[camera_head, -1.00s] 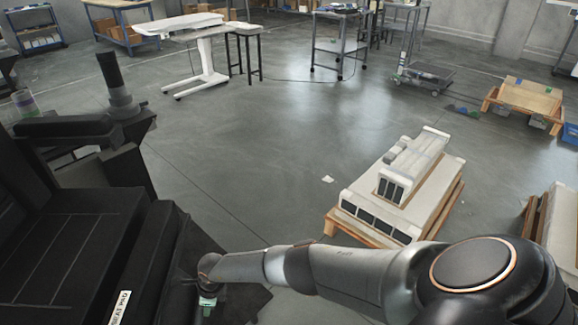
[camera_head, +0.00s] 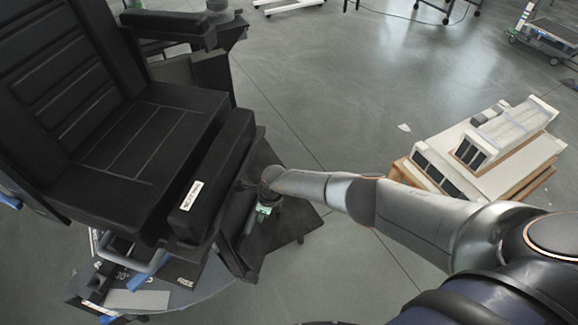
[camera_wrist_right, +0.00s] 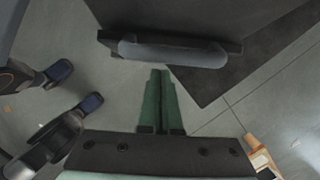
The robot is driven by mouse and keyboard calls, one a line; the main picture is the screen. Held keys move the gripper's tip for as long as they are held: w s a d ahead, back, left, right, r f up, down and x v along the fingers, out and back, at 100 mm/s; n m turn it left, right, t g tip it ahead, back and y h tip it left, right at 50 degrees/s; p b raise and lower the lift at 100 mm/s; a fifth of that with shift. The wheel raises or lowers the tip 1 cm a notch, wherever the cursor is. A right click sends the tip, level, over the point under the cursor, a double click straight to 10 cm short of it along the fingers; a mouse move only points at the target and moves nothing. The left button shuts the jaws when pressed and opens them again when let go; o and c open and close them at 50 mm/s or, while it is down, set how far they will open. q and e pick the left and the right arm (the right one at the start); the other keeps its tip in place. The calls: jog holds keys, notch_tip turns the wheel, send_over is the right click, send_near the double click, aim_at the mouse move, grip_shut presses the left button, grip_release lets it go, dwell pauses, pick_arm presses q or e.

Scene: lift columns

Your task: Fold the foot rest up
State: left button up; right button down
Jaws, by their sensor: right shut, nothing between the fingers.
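The black padded chair (camera_head: 140,135) fills the left of the head view, with a white label on its front cushion. A flat dark plate that looks like the foot rest (camera_head: 285,222) extends out low in front of the seat. My right gripper (camera_head: 257,218), with green fingers, points down beside the seat front, over the plate's inner part. In the wrist view its fingers (camera_wrist_right: 160,78) are together and empty. Their tips are just short of a grey rounded bar (camera_wrist_right: 172,52) on a dark panel; contact cannot be told. My left gripper is not in view.
A pallet with white boxed units (camera_head: 485,150) stands to the right, beyond my right arm. The chair's round base plate (camera_head: 190,290) lies below the seat. Open grey floor (camera_head: 330,90) lies between chair and pallet. A cart (camera_head: 545,40) stands at the far right.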

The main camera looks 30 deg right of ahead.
jog(key=p+v, duration=0.6)
jog(key=v, duration=0.6)
jog(key=shift+p, duration=0.3)
jog(key=shift+r, duration=0.1)
